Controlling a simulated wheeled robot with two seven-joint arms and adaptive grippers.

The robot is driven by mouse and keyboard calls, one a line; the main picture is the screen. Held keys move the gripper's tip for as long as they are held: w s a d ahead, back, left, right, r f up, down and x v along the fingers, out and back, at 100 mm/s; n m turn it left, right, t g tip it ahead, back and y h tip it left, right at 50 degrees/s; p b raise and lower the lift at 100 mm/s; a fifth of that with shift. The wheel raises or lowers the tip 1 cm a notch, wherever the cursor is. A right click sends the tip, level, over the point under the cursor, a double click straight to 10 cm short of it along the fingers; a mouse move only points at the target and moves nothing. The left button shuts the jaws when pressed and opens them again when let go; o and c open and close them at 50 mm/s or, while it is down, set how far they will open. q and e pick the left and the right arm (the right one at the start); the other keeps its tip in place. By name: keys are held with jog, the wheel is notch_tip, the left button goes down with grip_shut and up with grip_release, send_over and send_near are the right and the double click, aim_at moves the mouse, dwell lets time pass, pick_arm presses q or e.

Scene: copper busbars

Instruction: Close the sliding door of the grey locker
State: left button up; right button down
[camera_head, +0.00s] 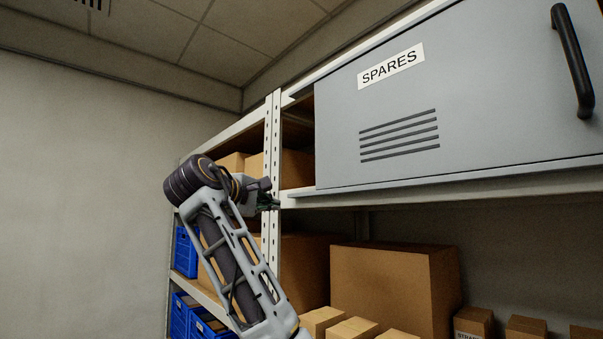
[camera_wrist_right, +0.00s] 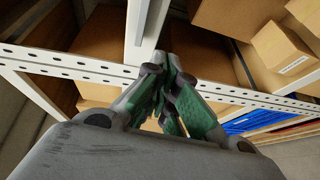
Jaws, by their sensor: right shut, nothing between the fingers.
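The grey sliding door (camera_head: 480,110) of the locker fills the upper right of the head view. It bears a SPARES label (camera_head: 390,66), vent slots and a black vertical bar handle (camera_head: 572,60) near the right picture edge. A dark gap lies between its left edge and the white rack post; I cannot tell whether this is the locker's opening. My right gripper (camera_head: 268,200) is beside the post, left of and below the door's lower left corner, far from the handle. In the wrist view its green-padded fingers (camera_wrist_right: 168,105) are shut and empty. My left gripper is not in view.
The perforated white rack post (camera_head: 271,165) stands close to my right gripper and also shows in the wrist view (camera_wrist_right: 60,62). Shelves below hold a large cardboard box (camera_head: 395,290), smaller cartons and blue bins (camera_head: 186,252). The space before the door looks clear.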

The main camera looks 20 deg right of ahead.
jog(key=s+r+h, duration=0.1)
jog(key=s+r, duration=0.3)
jog(key=r, duration=0.4)
jog(key=shift+s+a+m+h, duration=0.3)
jog(key=shift+s+h, duration=0.05)
jog(key=shift+h, duration=0.05)
jog(key=shift+d+r, duration=0.1)
jog(key=p+x, duration=0.4)
jog(key=x, duration=0.6)
jog(key=shift+s+d, duration=0.25)
jog(key=shift+s, duration=0.35)
jog(key=shift+s+d, duration=0.25)
jog(key=shift+s, duration=0.35)
jog(key=shift+s+d, duration=0.25)
jog(key=shift+s, duration=0.4)
jog(key=shift+d, duration=0.1)
